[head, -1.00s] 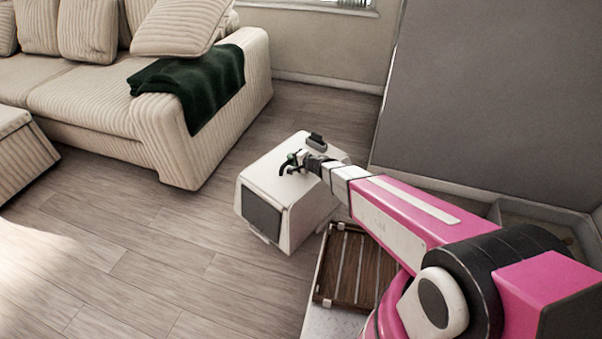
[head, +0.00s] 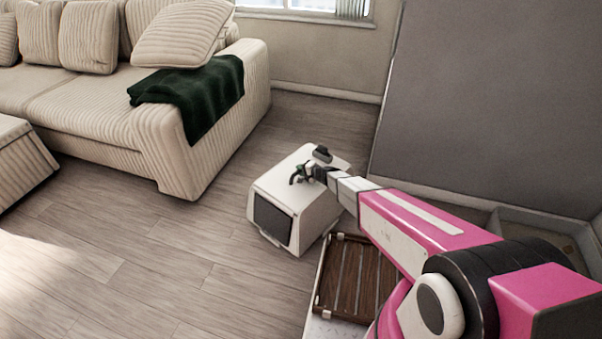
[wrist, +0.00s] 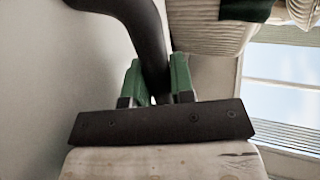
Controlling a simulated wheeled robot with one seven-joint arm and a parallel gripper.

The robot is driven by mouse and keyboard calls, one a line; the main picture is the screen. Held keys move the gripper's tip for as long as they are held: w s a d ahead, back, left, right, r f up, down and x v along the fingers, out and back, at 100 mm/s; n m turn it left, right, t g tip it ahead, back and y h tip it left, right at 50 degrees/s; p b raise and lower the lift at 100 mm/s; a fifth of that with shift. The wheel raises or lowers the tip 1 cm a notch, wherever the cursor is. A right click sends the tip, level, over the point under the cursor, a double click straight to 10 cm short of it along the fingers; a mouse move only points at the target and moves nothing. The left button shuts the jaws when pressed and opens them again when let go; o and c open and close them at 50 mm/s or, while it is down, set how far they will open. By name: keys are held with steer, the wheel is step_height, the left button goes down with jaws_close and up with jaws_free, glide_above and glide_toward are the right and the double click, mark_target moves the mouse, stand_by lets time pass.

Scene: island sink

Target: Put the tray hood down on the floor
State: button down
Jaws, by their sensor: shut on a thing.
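The tray hood (head: 282,184) is a white box with a dark window (head: 271,219) in its front and a dark handle on top. It shows left of my arm in the head view, over the wooden floor. Whether its underside touches the floor is hard to tell. My gripper (head: 304,173) is at the top of the hood. In the wrist view its green fingers (wrist: 156,82) are shut on the dark handle (wrist: 153,50), from both sides. The handle's dark base bar (wrist: 160,122) sits on the worn white top of the hood (wrist: 165,164).
A brown slatted wooden tray (head: 352,279) lies in front of the hood, partly behind my arm. A beige sofa (head: 95,105) with a dark green blanket (head: 196,92) stands at the left. A large grey panel (head: 490,105) rises at the right. The wooden floor (head: 130,260) at left is clear.

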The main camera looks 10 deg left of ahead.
steer(key=shift+f, duration=0.7)
steer(key=c, duration=1)
jaws_free()
steer(key=shift+f, duration=0.1)
